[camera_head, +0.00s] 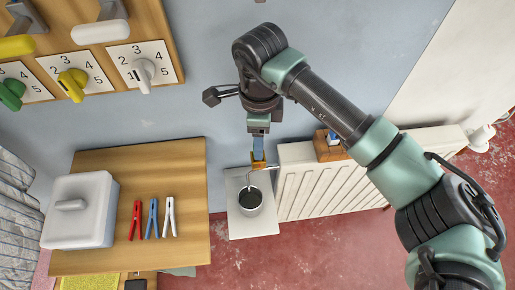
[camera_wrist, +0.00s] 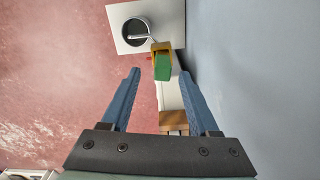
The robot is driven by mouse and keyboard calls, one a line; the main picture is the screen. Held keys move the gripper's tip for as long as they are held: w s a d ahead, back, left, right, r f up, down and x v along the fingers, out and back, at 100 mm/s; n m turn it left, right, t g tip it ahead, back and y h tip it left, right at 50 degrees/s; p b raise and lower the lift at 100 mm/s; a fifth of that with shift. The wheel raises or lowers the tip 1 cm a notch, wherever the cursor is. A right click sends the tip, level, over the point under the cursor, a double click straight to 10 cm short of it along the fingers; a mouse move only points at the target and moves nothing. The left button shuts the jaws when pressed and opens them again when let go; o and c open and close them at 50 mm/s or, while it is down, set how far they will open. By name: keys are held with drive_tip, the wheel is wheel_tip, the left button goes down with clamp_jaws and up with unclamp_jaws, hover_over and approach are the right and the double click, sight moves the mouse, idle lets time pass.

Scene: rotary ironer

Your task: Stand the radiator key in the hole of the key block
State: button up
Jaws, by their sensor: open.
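My gripper (camera_head: 258,150) is open, pointing down at the left end of the radiator. In the wrist view its two blue fingers (camera_wrist: 160,74) stand wide apart. A green piece on a yellow-orange part (camera_wrist: 162,66), which looks like the radiator key at the radiator's end, shows between the fingertips and looks untouched. In the head view only the yellow-orange part (camera_head: 258,163) shows below the fingers. A wooden block (camera_head: 323,152), likely the key block, sits on the radiator to the right; it also shows in the wrist view (camera_wrist: 174,118). I cannot make out its hole.
A grey cup (camera_head: 250,201) stands on a white shelf (camera_head: 252,229) under a pale spout. The white radiator (camera_head: 340,185) runs right along the wall. A wooden table (camera_head: 100,160) at left holds a white lidded box (camera_head: 82,222) and red, blue and white pegs. Dials hang above.

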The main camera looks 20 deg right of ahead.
wheel_tip(320, 180, down, 3)
drive_tip(key=shift+w+f, duration=0.15)
drive_tip(key=shift+f, duration=0.05)
drive_tip(key=shift+c, duration=0.2)
clamp_jaws()
